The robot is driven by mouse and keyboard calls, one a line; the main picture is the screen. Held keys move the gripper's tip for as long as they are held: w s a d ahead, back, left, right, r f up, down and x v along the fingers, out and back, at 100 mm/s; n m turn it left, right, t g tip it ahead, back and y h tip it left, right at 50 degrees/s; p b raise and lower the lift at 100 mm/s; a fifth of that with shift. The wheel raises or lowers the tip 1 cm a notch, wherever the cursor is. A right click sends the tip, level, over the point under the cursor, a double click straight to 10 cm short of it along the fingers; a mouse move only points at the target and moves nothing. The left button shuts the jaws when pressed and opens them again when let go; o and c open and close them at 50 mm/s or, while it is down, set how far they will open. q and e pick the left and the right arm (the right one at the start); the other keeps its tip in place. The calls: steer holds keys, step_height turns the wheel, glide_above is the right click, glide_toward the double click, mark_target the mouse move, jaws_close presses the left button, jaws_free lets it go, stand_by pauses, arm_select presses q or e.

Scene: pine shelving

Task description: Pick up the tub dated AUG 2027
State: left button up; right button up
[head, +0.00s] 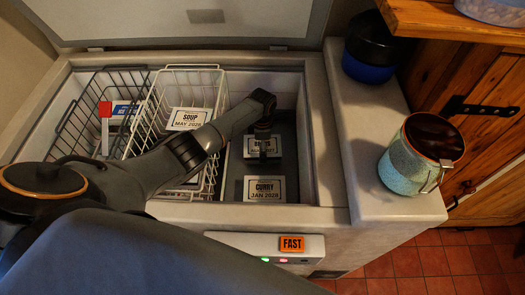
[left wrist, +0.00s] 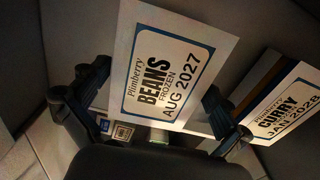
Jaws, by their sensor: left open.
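The BEANS tub (head: 252,147), with a white, blue-edged label, sits in the freezer's open right-hand bay, partly hidden by my left gripper (head: 264,135). In the left wrist view its label (left wrist: 163,72) reads BEANS FROZEN, AUG 2027. My left gripper also shows there (left wrist: 156,86), open, with one finger on each side of the tub's lid. I cannot tell whether the fingers touch it. My right gripper is not in view.
The CURRY tub (head: 265,190), dated JAN 2028, sits just in front of the beans. The white wire basket (head: 222,95) to the left holds the SOUP tub (head: 188,119), dated MAY 2028. A speckled jar (head: 408,165) stands on the right ledge. The freezer lid (head: 120,18) is up.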

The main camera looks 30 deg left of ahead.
arm_select(q)
steer(key=shift+c, duration=0.4)
steer(key=shift+r, duration=0.1)
steer(key=c, duration=1.3)
